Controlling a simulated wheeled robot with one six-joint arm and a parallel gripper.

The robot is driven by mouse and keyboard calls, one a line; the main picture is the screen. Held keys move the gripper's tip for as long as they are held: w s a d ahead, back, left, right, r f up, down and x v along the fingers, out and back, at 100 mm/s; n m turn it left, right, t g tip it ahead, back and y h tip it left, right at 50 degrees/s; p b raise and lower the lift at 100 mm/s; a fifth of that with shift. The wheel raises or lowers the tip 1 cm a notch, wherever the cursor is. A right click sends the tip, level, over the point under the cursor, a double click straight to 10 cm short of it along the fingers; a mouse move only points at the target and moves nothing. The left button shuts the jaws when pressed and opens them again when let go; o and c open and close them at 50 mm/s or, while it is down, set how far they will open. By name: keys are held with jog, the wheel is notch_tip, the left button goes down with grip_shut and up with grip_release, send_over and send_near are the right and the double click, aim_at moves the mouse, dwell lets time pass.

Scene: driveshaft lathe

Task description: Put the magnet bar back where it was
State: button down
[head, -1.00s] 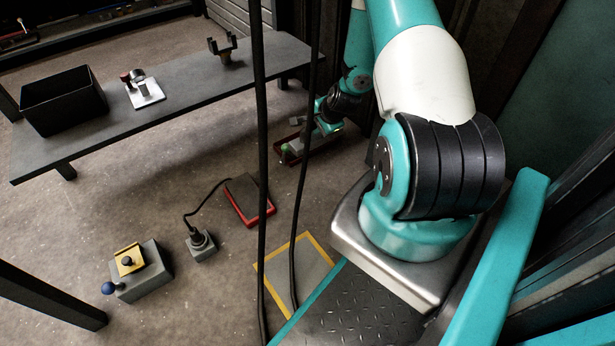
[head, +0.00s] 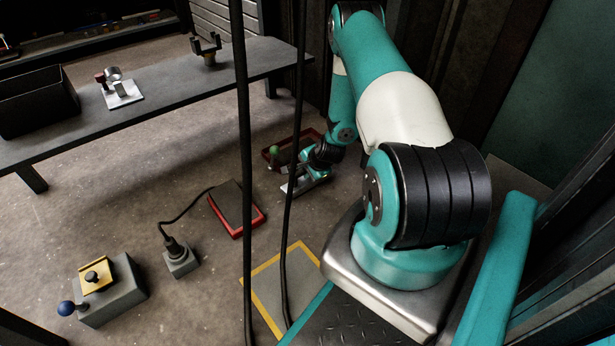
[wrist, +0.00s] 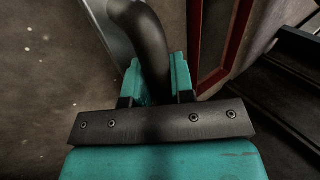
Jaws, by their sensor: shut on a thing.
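My gripper (wrist: 158,82) is shut on a dark curved handle (wrist: 150,45), which rises between its two teal fingers in the wrist view. I take this handle to be part of the magnet bar. A grey metal strip (wrist: 107,28) shows beside it, at the upper left. In the head view my gripper (head: 311,164) is low near the floor, with a light grey bar (head: 308,186) under it and a green knob (head: 275,150) to its left. The bar's full shape is partly hidden by my gripper. I cannot tell whether it touches the floor.
A red-edged tray (head: 270,154) lies on the floor just behind my gripper; a red edge (wrist: 232,48) shows in the wrist view. A red pedal (head: 237,208), a grey plug box (head: 181,259) and a control box (head: 117,292) stand left. A bench (head: 170,90) is behind.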

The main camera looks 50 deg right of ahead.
jog(key=shift+f, duration=0.45)
jog(key=shift+f, duration=0.15)
jog(key=c, duration=1)
grip_release()
